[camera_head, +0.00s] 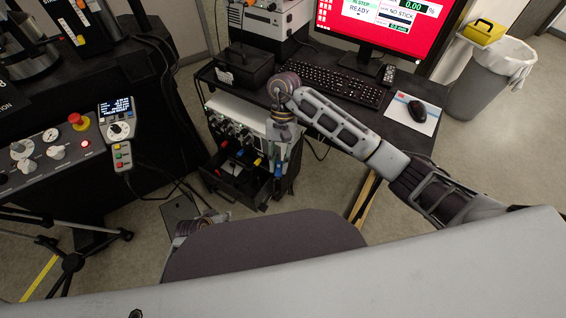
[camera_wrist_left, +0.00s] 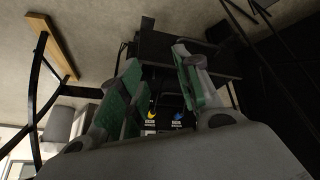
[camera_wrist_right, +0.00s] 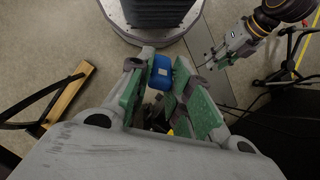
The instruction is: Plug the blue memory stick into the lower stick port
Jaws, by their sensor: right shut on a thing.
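My right gripper (camera_head: 281,150) points down in front of the right side of the instrument unit (camera_head: 235,125) under the desk. It is shut on the blue memory stick (camera_head: 278,169); in the right wrist view the blue stick (camera_wrist_right: 161,72) shows between the green-padded fingers. My left gripper (camera_wrist_left: 158,92) is open and empty in its own wrist view, its fingers well apart. It also shows in the right wrist view (camera_wrist_right: 218,58), apart from the stick. I cannot make out the lower stick port in any view.
An open dark drawer (camera_head: 235,186) at the unit's lower front holds several coloured items. The desk above carries a keyboard (camera_head: 325,84), a mouse (camera_head: 424,111) and a red-screened monitor (camera_head: 385,25). A control panel (camera_head: 50,150) stands at left. Floor is open at lower left.

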